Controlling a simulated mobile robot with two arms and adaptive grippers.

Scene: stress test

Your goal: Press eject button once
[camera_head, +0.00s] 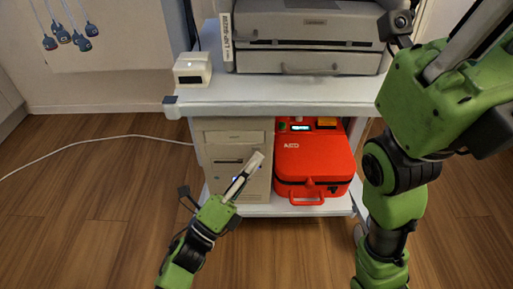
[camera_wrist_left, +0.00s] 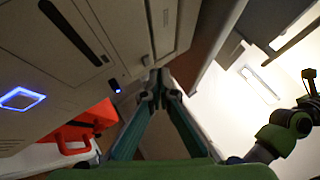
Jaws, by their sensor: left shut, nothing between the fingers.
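A beige computer tower (camera_head: 232,135) stands on the lower shelf of a white cart. In the left wrist view, its front (camera_wrist_left: 75,75) shows a dark slot (camera_wrist_left: 72,30) with a small pale button (camera_wrist_left: 104,58) at its near end, a small blue light and a blue-lit square. I cannot tell whether that pale button is the eject button. My left gripper (camera_head: 257,158) is shut and empty in front of the tower. Its fingertips (camera_wrist_left: 156,80) show close to the front, contact unclear. My right gripper (camera_head: 465,42) is raised at the upper right, its fingertips not clearly visible.
A red AED case (camera_head: 315,158) stands right of the tower. A grey printer (camera_head: 305,40) and a small white device (camera_head: 192,69) sit on the cart top (camera_head: 270,97). A white cable (camera_head: 90,140) lies on the wooden floor at left.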

